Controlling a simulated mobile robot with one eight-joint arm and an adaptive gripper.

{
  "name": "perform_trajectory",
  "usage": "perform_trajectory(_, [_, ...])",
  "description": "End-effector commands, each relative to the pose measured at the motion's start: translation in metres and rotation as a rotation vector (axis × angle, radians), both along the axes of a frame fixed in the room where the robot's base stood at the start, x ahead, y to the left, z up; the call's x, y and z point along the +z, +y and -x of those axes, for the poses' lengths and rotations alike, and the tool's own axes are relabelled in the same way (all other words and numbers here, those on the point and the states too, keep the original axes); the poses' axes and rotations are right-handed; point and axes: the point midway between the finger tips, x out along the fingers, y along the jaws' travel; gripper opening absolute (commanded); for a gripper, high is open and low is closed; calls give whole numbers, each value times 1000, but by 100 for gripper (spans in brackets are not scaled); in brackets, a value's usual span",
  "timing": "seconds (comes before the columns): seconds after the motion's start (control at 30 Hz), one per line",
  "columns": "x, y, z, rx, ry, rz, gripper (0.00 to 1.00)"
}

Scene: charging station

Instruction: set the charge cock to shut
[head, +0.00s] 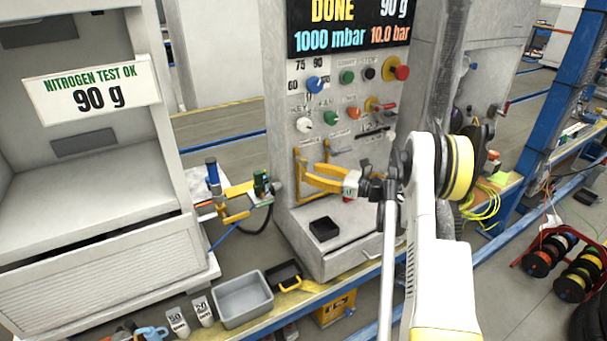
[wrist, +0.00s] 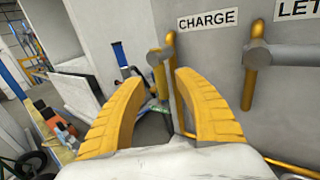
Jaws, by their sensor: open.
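The charge cock (wrist: 158,58) shows in the wrist view beside the CHARGE label (wrist: 208,18) on the grey cabinet wall. Its yellow lever hangs roughly downward, with its lower part between my fingers. My gripper (wrist: 160,84) is open, with one yellow finger on each side of the lever; I cannot tell whether either touches it. In the head view my gripper (head: 309,177) points left at the front of the cabinet, close to yellow parts, and the cock is hard to make out there.
A second yellow-levered cock (wrist: 257,60) sits to the right under a partly cut-off label. Knobs and buttons (head: 347,77) fill the panel above. A black tray (head: 324,229) is on the ledge below. A blue-handled tool (head: 213,175) stands at left.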

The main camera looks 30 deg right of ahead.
Motion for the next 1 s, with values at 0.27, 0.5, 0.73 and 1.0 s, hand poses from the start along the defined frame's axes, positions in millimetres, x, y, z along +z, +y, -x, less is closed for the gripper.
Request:
perform_trajectory(0.27, [-1, 21, -29, 0, 0, -1, 38])
perform_trajectory(0.5, [1, 23, -32, -1, 0, -1, 38])
perform_trajectory(0.73, [1, 23, -32, -1, 0, -1, 0])
perform_trajectory(1.0, [1, 22, -32, -1, 0, 6, 0])
